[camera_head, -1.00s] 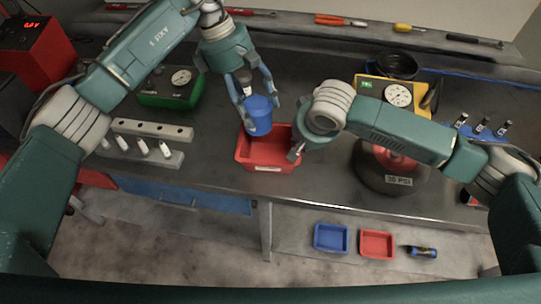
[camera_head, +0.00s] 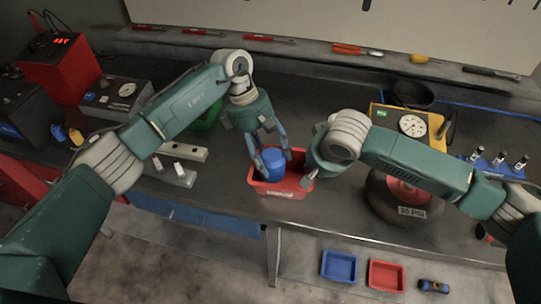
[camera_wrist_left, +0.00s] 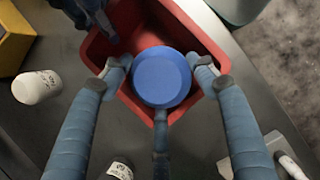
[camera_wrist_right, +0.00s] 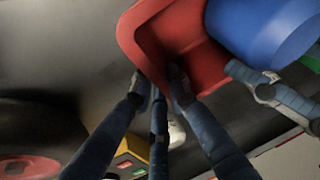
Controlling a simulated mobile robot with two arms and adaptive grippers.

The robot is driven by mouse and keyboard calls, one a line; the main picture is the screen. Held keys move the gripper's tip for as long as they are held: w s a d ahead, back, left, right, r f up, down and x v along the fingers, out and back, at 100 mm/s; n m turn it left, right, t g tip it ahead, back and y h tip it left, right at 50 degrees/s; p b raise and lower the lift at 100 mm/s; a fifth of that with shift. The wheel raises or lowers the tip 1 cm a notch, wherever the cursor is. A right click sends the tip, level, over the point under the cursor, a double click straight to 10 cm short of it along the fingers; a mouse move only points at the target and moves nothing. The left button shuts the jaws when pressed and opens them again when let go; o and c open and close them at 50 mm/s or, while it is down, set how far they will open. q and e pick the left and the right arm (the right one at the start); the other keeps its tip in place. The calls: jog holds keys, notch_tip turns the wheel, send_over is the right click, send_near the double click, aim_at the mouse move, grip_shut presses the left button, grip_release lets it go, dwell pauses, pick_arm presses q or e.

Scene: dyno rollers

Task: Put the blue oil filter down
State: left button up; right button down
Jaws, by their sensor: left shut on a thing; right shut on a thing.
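The blue oil filter (camera_head: 271,164) is a short blue cylinder, low in the opening of the red bin (camera_head: 284,191). My left gripper (camera_head: 270,153) is shut on it from above. The left wrist view shows the filter's round blue end (camera_wrist_left: 162,77) between the fingers, inside the bin walls (camera_wrist_left: 212,32). I cannot tell whether it touches the bin's floor. My right gripper (camera_head: 309,179) is shut on the bin's right wall. In the right wrist view its fingertips (camera_wrist_right: 160,86) pinch the red rim (camera_wrist_right: 150,40), with the filter (camera_wrist_right: 265,25) beyond.
A yellow gauge box (camera_head: 411,124) and a round tank marked 30 PSI (camera_head: 407,200) stand to the right. A grey block with white cylinders (camera_head: 178,172) stands left of the bin. Blue (camera_head: 339,266) and red (camera_head: 386,275) trays lie below the bench front.

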pick_arm(q)
jog(key=shift+f, duration=0.15)
pick_arm(e)
jog(key=shift+s+d+f, duration=0.1)
jog(key=shift+f, duration=0.05)
pick_arm(q)
jog(key=shift+f, duration=0.4)
jog(key=o, duration=1.1)
jog(key=shift+c, duration=0.2)
jog(key=shift+r, duration=0.35)
jog(key=v, duration=1.2)
jog(key=shift+r, duration=0.25)
